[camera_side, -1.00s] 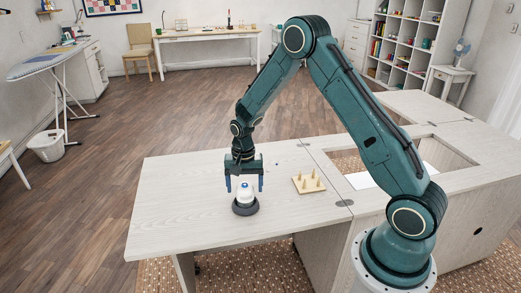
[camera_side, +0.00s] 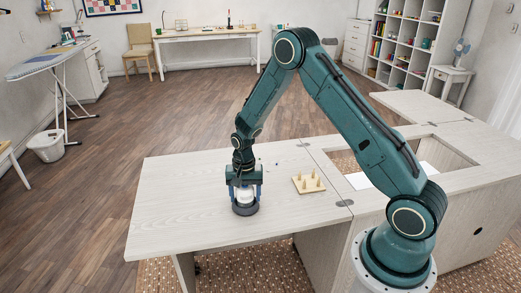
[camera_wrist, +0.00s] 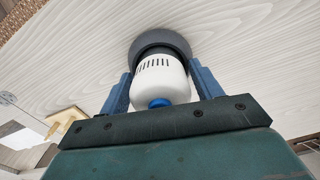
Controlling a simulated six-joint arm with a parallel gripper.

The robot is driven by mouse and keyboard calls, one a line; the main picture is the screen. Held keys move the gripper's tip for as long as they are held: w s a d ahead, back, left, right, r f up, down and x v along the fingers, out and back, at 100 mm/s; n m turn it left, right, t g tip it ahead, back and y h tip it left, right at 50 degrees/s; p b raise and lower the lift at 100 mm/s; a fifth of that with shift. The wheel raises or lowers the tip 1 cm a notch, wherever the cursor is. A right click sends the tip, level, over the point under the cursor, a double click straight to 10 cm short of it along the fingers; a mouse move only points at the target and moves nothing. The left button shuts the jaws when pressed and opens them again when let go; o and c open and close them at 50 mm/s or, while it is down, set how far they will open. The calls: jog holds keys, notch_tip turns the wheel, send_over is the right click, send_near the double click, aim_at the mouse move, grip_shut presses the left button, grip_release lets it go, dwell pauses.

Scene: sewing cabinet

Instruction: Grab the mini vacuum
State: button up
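The mini vacuum stands upright on the pale wooden cabinet top, with a white body (camera_side: 245,195) and a dark grey base ring (camera_side: 245,209). In the wrist view its white vented body (camera_wrist: 160,80) and blue knob show between my fingers. My gripper (camera_side: 245,194) is lowered over it, pointing down, with one blue finger on each side. In the wrist view my gripper (camera_wrist: 160,78) has both fingers close beside the body. Whether they press on it or leave a small gap is unclear. The vacuum's top is partly hidden by my gripper in the side view.
A small wooden board with upright pegs (camera_side: 308,184) sits just right of the vacuum. Farther right is a rectangular opening in the cabinet top (camera_side: 320,147). The left part of the top (camera_side: 177,205) is clear. The cabinet's front edge lies below the vacuum.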

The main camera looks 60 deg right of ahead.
jog(key=c, duration=0.9)
jog(key=shift+o, duration=0.2)
jog(key=shift+r, duration=0.2)
notch_tip(320, 180, up, 20)
jog(key=shift+f, duration=0.15)
